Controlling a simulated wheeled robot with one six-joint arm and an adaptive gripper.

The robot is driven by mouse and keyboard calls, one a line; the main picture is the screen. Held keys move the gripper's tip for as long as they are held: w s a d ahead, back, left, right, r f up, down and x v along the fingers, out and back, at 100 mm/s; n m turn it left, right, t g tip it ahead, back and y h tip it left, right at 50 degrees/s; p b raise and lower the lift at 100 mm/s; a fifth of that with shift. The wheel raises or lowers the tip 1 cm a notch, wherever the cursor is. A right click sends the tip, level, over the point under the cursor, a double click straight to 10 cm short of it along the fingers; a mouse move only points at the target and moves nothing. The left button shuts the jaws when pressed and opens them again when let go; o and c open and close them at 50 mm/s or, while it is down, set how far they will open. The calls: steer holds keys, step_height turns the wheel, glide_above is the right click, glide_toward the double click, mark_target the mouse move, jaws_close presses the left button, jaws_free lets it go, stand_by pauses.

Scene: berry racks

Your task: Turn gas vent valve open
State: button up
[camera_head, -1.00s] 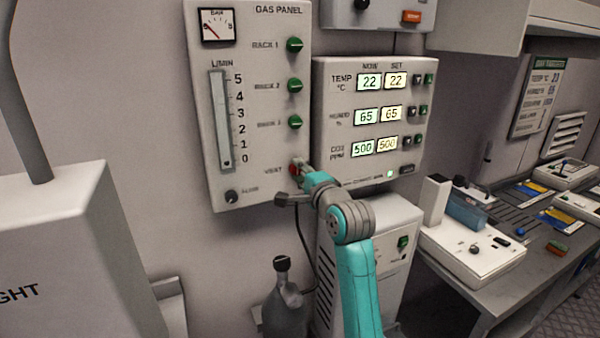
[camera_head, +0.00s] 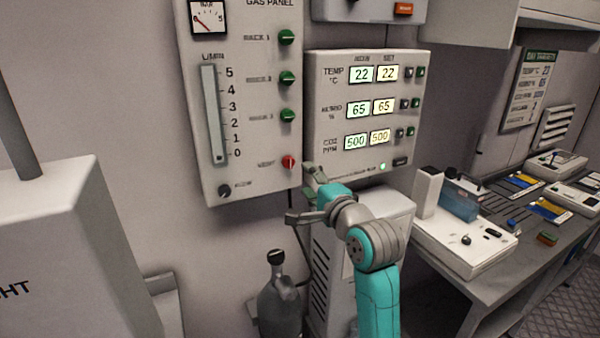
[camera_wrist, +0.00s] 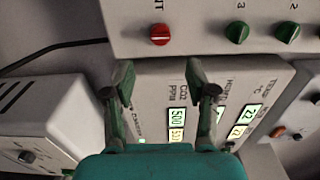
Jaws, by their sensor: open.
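The red vent knob (camera_head: 288,162) is at the lower right of the gas panel (camera_head: 232,180). In the wrist view the red knob (camera_wrist: 160,35) is in plain sight with a pale stripe across its face, ahead of the gap between my fingers. My gripper (camera_head: 300,193) is open and empty, apart from the knob and in front of the panel's lower right edge. In the wrist view both fingers of my gripper (camera_wrist: 160,72) are spread wide with nothing between them.
Several green rack knobs (camera_head: 287,78) sit above the vent knob. A climate display panel (camera_head: 325,125) is close on the right. A grey bottle (camera_head: 280,300) and a white cabinet (camera_head: 385,205) stand below. A bench (camera_head: 490,275) with instruments is at the right.

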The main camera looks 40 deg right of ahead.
steer(key=shift+v, duration=1.55)
steer(key=s+a+f+n+y, duration=0.1)
steer(key=s+a+f+n, duration=0.3)
steer(key=f, duration=0.5)
steer(key=s+a+f+n+g, duration=0.1)
steer(key=s+a+f+n, duration=0.1)
steer(key=s+a+f, duration=0.5)
steer(key=s+a+f+n+y, duration=0.1)
steer(key=s+a+f+n, duration=0.2)
steer(key=f, duration=0.7)
steer(key=s+a+f+n+y, duration=0.1)
steer(key=s+a+n, duration=0.2)
steer(key=s, duration=0.5)
steer(key=s+a+f+n+g+y, duration=0.1)
steer(key=s+a+n, duration=0.2)
steer(key=s+n, duration=0.2)
steer(key=s+a+f+n+y, duration=0.1)
steer(key=s+a+f+n, duration=0.1)
steer(key=s, duration=0.9)
steer(key=shift+a+n+g, duration=0.3)
steer(key=shift+a+n, duration=0.5)
steer(key=shift+n, duration=0.4)
